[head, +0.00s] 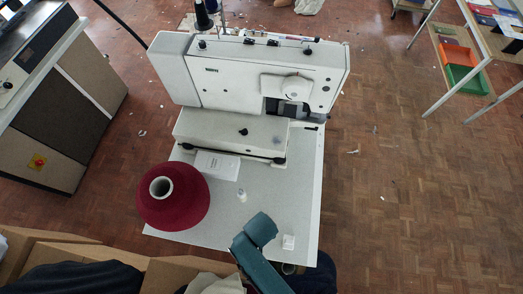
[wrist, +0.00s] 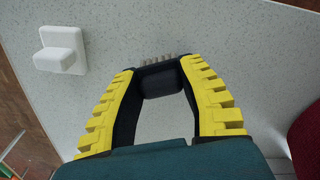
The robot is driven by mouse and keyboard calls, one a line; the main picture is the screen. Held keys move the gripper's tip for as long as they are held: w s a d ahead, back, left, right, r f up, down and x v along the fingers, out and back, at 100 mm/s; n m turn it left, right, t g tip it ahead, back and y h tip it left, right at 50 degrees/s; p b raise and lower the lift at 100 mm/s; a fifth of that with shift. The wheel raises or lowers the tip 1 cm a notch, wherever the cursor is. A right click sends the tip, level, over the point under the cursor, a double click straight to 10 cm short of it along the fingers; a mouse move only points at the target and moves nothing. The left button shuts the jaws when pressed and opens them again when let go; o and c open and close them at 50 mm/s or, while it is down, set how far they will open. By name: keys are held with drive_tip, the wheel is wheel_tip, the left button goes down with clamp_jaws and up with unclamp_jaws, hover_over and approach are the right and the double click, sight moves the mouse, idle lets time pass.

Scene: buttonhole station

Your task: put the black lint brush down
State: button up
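In the wrist view, the black lint brush (wrist: 161,80) is a dark block with a row of grey bristles pointing away from me. It sits between the fingertips of my gripper (wrist: 160,72), whose yellow ribbed fingers close on it from both sides. The pale speckled table top (wrist: 250,40) lies beyond it; I cannot tell whether the brush touches it. In the head view, my teal arm hides the gripper and brush over the front of the table (head: 215,226).
A small white block (wrist: 63,50) stands on the table; it shows in the head view (head: 288,242) right of my arm. The sewing machine (head: 235,80) fills the back.

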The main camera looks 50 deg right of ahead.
drive_tip(key=o, duration=0.4)
drive_tip(key=shift+r, duration=0.1)
wheel_tip(320, 180, up, 12)
drive_tip(key=p, duration=0.2)
drive_tip(key=w+r+n+t, duration=0.3)
drive_tip(key=w+r+t, duration=0.7)
drive_tip(key=w+r, duration=1.05)
wheel_tip(320, 180, up, 20)
drive_tip(key=n+t, duration=0.2)
drive_tip(key=t, duration=0.4)
drive_tip(key=s+r+t, duration=0.1)
drive_tip(key=r+t, duration=0.1)
drive_tip(key=r, duration=0.3)
drive_tip(key=s+a+r+n+t, duration=0.1)
drive_tip(key=s+r+t, duration=0.1)
drive_tip(key=r, duration=0.4)
drive_tip(key=s+r+t, duration=0.1)
drive_tip(key=r+t, duration=0.1)
drive_tip(key=r, duration=0.3)
drive_tip(key=shift+s+a+r+n, duration=0.2)
drive_tip(key=shift+s+n, duration=0.1)
drive_tip(key=shift+s, duration=0.1)
drive_tip(key=shift+f, duration=0.1)
